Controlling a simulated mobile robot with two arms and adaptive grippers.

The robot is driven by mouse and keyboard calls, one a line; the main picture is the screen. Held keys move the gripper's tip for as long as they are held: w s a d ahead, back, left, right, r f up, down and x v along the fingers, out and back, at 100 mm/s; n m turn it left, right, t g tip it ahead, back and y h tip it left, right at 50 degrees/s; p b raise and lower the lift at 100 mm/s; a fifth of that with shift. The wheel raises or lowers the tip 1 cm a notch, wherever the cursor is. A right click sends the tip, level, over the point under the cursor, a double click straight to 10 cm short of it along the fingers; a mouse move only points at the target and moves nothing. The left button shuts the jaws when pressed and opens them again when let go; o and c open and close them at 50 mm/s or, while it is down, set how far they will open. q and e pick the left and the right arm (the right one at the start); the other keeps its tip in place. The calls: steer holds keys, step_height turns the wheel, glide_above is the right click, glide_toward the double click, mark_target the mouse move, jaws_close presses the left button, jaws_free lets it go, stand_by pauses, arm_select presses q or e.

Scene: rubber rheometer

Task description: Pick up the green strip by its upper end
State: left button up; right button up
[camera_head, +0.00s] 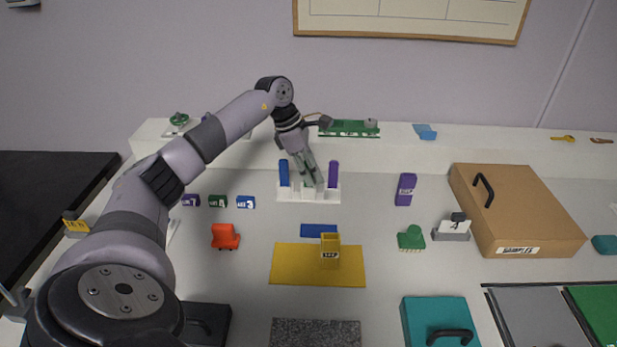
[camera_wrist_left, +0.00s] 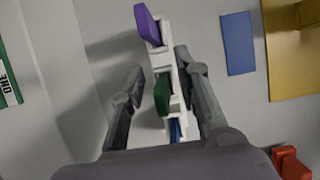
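A white rack (camera_head: 327,198) stands on the table with a blue strip (camera_head: 284,173) upright at its left end and a purple strip (camera_head: 333,174) upright at its right end. My left gripper (camera_head: 311,182) points down over the rack's middle and hides the green strip in the head view. In the left wrist view the green strip (camera_wrist_left: 162,95) stands in the rack between the two fingers of my left gripper (camera_wrist_left: 160,68). The fingers are open, one on each side, with gaps to the strip. My right gripper is not in view.
A yellow mat (camera_head: 290,265) with a yellow holder (camera_head: 330,248) lies in front of the rack. A purple block (camera_head: 405,189) and a brown box (camera_head: 535,205) stand to the right. A red object (camera_head: 225,236) sits to the left. A white shelf (camera_head: 450,155) runs behind.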

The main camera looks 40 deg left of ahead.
arm_select(q)
steer(key=shift+w+d+f, duration=0.1)
steer(key=shift+f, duration=0.25)
steer(key=shift+c, duration=0.2)
jaws_close()
